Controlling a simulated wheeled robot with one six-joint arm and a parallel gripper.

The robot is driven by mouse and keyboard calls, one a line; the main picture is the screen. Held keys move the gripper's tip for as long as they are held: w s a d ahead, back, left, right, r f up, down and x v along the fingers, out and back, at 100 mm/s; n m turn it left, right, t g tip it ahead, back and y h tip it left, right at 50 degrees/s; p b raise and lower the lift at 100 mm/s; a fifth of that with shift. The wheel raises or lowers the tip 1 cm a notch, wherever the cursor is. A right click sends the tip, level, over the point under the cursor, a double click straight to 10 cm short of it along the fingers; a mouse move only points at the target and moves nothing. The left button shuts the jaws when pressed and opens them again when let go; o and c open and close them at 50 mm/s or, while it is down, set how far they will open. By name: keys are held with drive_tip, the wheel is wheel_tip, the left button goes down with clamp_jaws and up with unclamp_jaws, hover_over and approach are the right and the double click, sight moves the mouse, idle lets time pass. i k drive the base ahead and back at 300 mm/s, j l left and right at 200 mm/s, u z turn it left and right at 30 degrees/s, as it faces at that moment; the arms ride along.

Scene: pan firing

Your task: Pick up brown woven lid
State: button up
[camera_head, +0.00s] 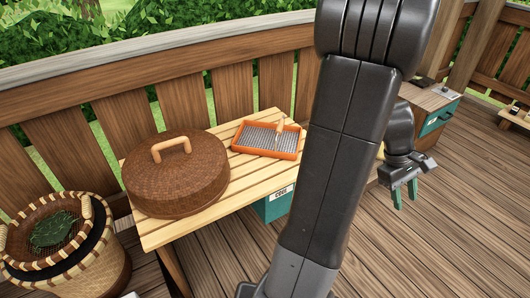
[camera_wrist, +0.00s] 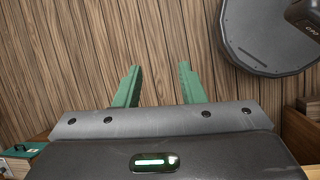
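The brown woven lid (camera_head: 175,182) is a round, domed basket lid with a light wooden handle (camera_head: 171,149) on top. It sits on the left end of the slatted wooden table (camera_head: 165,232) in the head view. My gripper (camera_head: 405,196) hangs to the right, past my arm and well apart from the lid. Its green fingers point down. The wrist view shows the two fingers (camera_wrist: 161,88) spread apart with only floor planks between them. The lid is not in the wrist view.
An orange-rimmed tray (camera_head: 264,153) lies on the table right of the lid. A woven basket (camera_head: 80,275) with green leaves stands at the left. A teal box (camera_head: 272,206) is under the table. A wooden railing (camera_head: 100,120) runs behind. Deck floor (camera_head: 440,230) is clear at right.

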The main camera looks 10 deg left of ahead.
sight(178, 173)
drive_tip(key=i+u, duration=0.1)
drive_tip(key=u, duration=0.35)
drive_tip(key=i+u, duration=0.15)
drive_tip(key=u, duration=0.35)
drive_tip(key=i+l+u, duration=0.1)
drive_tip(key=u, duration=0.35)
drive_tip(key=l+u, duration=0.1)
drive_tip(key=u, duration=0.4)
drive_tip(key=i+l+u, duration=0.15)
drive_tip(key=u, duration=0.25)
drive_tip(key=i+l+u, duration=0.25)
drive_tip(key=u, duration=0.15)
drive_tip(key=i+l+u, duration=0.15)
drive_tip(key=l+u, duration=0.15)
drive_tip(key=u, duration=0.15)
